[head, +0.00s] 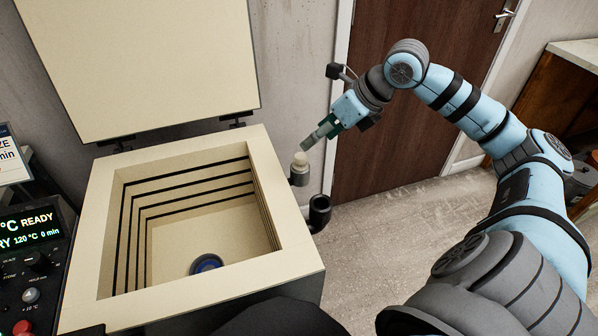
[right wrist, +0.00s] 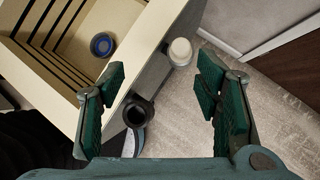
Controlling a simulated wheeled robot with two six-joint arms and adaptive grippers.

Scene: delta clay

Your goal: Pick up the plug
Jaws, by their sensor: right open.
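The plug, a pale cream rounded piece (head: 300,160), stands upright in a grey cup-like holder (head: 299,178) beside the kiln's right wall. It also shows in the right wrist view (right wrist: 180,52), ahead of the fingers and toward the right one. My right gripper (head: 311,141) is close to the plug's upper right in the head view. In the right wrist view its green-padded fingers (right wrist: 162,75) are spread wide, with nothing between their pads. Whether a finger touches the plug cannot be told from the head view. My left gripper is not in view.
The cream kiln (head: 270,190) stands open, its lid (head: 140,60) raised behind. A round blue-and-dark item (head: 207,263) lies on its floor. A black tube-like fitting (head: 320,210) sticks out near the plug. A control panel (head: 35,240) is at left. Floor right of the kiln is clear.

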